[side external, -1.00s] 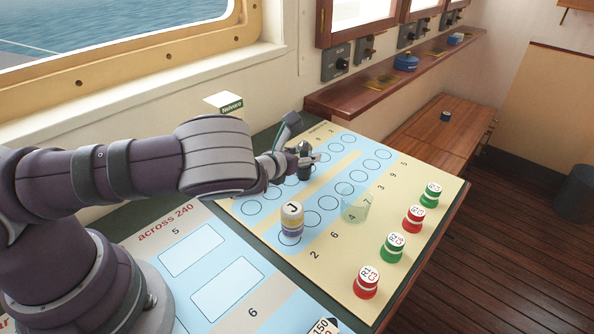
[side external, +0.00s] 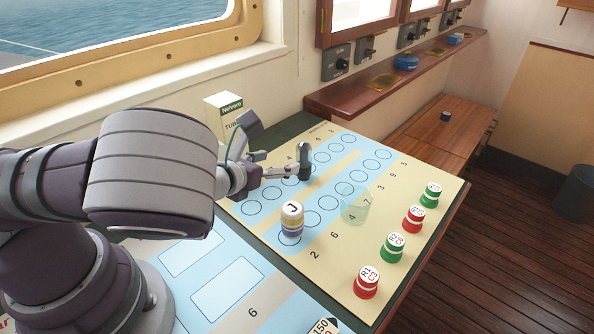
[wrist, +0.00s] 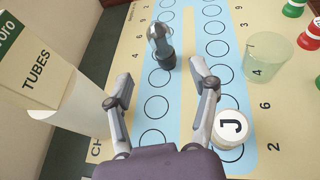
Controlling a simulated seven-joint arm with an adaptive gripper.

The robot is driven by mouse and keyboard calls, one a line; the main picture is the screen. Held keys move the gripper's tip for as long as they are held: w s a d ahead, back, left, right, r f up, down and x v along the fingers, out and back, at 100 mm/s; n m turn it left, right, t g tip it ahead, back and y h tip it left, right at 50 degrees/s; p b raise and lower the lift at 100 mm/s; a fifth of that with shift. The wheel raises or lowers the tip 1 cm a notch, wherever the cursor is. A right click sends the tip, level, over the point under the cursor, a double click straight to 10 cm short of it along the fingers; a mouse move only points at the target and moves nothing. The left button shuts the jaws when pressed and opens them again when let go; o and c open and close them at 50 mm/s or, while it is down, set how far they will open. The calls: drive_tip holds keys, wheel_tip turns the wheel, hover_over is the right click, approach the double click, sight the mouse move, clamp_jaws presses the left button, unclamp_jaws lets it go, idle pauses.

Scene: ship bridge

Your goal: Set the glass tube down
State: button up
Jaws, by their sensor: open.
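The glass tube (wrist: 160,43), a clear bulb on a dark base, stands upright on the printed board (side external: 262,226). It sits in the left row of circles in the wrist view, covering most of one circle; exact centring cannot be told. It also shows in the side view (side external: 304,158). My gripper (wrist: 160,72) is open, with its fingers spread low over the board and the tube just beyond the fingertips. In the wrist view there is a gap between each finger and the tube. In the side view the fingers partly overlap the tube's base.
A striped piece marked J (side external: 292,219) stands close by my right finger in the wrist view. A translucent green cup (side external: 355,205) stands farther right. Red and green pieces (side external: 413,218) line the right edge. A white TUBES box (wrist: 38,65) is at left.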

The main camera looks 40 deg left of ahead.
drive_tip(key=s+a+n+g+y, duration=0.1)
drive_tip(key=s+a+n+g, duration=0.2)
drive_tip(key=n, duration=0.7)
drive_tip(key=s+a+n+g+y, duration=0.2)
drive_tip(key=s+n+g, duration=0.15)
drive_tip(key=n, duration=0.65)
drive_tip(key=s+d+r+n+h, duration=0.2)
drive_tip(key=s+r+n, duration=0.2)
drive_tip(key=r+n, duration=0.2)
drive_tip(key=s+d+r+n+g+h, duration=0.1)
drive_tip(key=s+d+r+n+h, duration=0.1)
drive_tip(key=r+n, duration=0.4)
drive_tip(key=shift+s+d+r+n+h, duration=0.15)
drive_tip(key=shift+s+d+n+h, duration=0.15)
drive_tip(key=shift+s+n+h, duration=0.75)
